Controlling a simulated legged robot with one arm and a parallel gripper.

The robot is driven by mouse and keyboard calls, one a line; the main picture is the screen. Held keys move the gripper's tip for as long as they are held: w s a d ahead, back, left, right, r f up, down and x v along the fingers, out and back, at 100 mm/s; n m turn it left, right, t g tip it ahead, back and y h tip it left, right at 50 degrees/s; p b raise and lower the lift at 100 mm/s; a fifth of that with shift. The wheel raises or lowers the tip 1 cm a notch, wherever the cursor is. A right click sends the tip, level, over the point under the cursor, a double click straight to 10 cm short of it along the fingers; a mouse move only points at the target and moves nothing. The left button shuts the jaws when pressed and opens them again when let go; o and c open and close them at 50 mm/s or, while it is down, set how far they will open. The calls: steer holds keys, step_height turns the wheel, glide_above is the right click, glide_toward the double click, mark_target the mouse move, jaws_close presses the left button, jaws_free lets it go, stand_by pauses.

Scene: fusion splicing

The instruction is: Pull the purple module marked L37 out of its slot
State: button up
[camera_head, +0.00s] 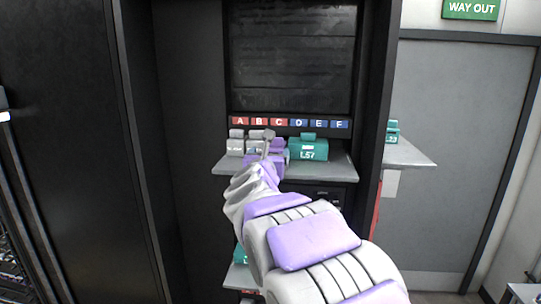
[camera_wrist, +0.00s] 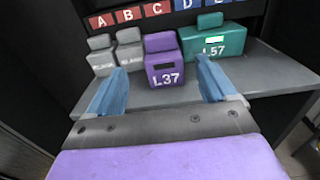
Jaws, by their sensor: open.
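The purple module marked L37 (camera_wrist: 164,64) sits on the grey shelf below letter C in the wrist view, with its white label facing me. In the head view only a sliver of the purple module (camera_head: 278,146) shows, as my arm hides most of it. My gripper (camera_wrist: 160,80) is open, its two blue fingers spread in front of the module, one to its left and one to its right. The fingers appear apart from the module, and nothing is held. In the head view my gripper (camera_head: 267,142) is at the shelf front, partly hidden by my arm.
A teal module marked L57 (camera_wrist: 213,40) stands close on the right of L37. Two grey modules (camera_wrist: 130,48) (camera_wrist: 101,56) stand on its left. The shelf (camera_head: 338,168) has bare room at right. Black cabinet walls (camera_head: 371,100) flank the bay.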

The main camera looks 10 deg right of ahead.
steer(key=b+v, duration=0.1)
steer(key=v, duration=0.7)
steer(key=s+a+f+n+g+y+b, duration=0.45)
steer(key=s+f+n, duration=0.35)
steer(key=f+n, duration=0.5)
steer(key=s+a+f+n+g+y+b, duration=0.4)
steer(key=s+f+n, duration=0.3)
steer(key=f+n, duration=0.5)
steer(key=s+d+f+n+g+h+b, duration=0.1)
steer(key=s+d+f+n+g+b, duration=0.1)
steer(key=s+f, duration=0.5)
steer(key=s+d+f+n+g+b, duration=0.3)
steer(key=s+d+f+n+g, duration=0.2)
steer(key=s, duration=0.9)
steer(key=s+d+f+n+g+h+b, duration=0.1)
steer(key=s+d+f+n+g+b, duration=0.2)
steer(key=s+f+n, duration=0.4)
steer(key=s+d+f, duration=0.1)
steer(key=s+f, duration=0.1)
steer(key=s, duration=0.1)
steer(key=shift+s+d+f+n+h, duration=0.25)
steer(key=shift+d+f+n+h, duration=0.05)
steer(key=shift+d+h, duration=0.05)
